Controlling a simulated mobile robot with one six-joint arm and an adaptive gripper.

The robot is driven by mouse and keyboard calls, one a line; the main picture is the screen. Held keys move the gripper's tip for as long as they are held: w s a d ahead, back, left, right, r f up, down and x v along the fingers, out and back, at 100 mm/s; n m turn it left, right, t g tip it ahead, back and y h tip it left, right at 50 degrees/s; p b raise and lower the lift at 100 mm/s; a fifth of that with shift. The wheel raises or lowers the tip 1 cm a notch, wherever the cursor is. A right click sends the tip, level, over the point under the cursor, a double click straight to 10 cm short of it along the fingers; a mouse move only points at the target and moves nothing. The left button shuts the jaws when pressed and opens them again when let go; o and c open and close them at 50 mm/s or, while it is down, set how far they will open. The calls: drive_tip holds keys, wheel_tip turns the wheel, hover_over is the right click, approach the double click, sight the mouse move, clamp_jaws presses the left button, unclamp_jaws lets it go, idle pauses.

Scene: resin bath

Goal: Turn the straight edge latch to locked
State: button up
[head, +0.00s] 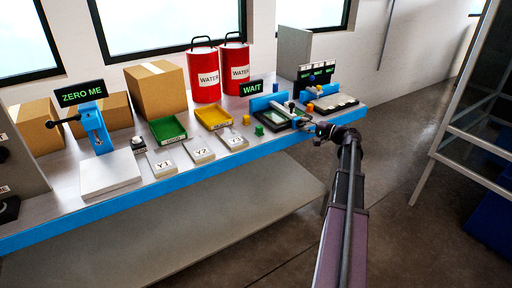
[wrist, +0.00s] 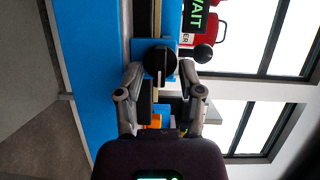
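The black round knob (wrist: 159,60) on a blue block shows in the wrist view; it looks like the straight edge latch, though no lock marking is readable. A thin lever with a black ball (wrist: 203,53) is seen to its right. My gripper (wrist: 160,73) is open, its two fingers on either side of the knob, with no clear contact visible. In the head view my gripper (head: 309,126) is at the bench's front edge, beside a blue-ended dark tray fixture (head: 276,119). The latch is too small or hidden to make out in the head view.
The bench (head: 190,185) has a blue front edge. A WAIT sign (head: 251,88) stands behind the fixture, and a second tray (head: 334,105) lies to its right. Red water cans (head: 204,76) stand at the back. The floor right of the bench is clear up to a framed cabinet (head: 470,120).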

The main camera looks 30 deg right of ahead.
drive_tip(key=n+p, duration=0.1)
drive_tip(key=n+g+h+p, duration=0.1)
drive_tip(key=n, duration=0.1)
drive_tip(key=shift+r, duration=0.35)
drive_tip(key=n+p, duration=0.1)
drive_tip(key=n+h+p, duration=0.2)
drive_tip(key=n, duration=0.1)
drive_tip(key=shift+a+r+g, duration=0.1)
drive_tip(key=shift+a+g, duration=0.15)
drive_tip(key=shift+g, duration=0.05)
drive_tip(key=n+h+p, duration=0.1)
drive_tip(key=n, duration=0.1)
drive_tip(key=shift+s+a+n+g+h+p, duration=0.1)
drive_tip(key=shift+a+n+g+h+p, duration=0.05)
drive_tip(key=shift+n+g+h+p, duration=0.2)
drive_tip(key=n+h, duration=0.2)
drive_tip(key=n, duration=0.1)
drive_tip(key=shift+a, duration=0.2)
drive_tip(key=p+v, duration=0.6)
drive_tip(key=v, duration=0.8)
drive_tip(key=w+a+f+g+y+p, duration=0.1)
drive_tip(key=a+g, duration=0.3)
drive_tip(key=a, duration=1)
drive_tip(key=w+a+f+g+y+p, duration=0.1)
drive_tip(key=a+g+p, duration=0.3)
drive_tip(key=a, duration=1.1)
drive_tip(key=shift+w+a+f+y, duration=0.2)
drive_tip(key=shift+w+f+y, duration=0.15)
drive_tip(key=shift+w+f, duration=0.4)
drive_tip(key=shift+n, duration=0.25)
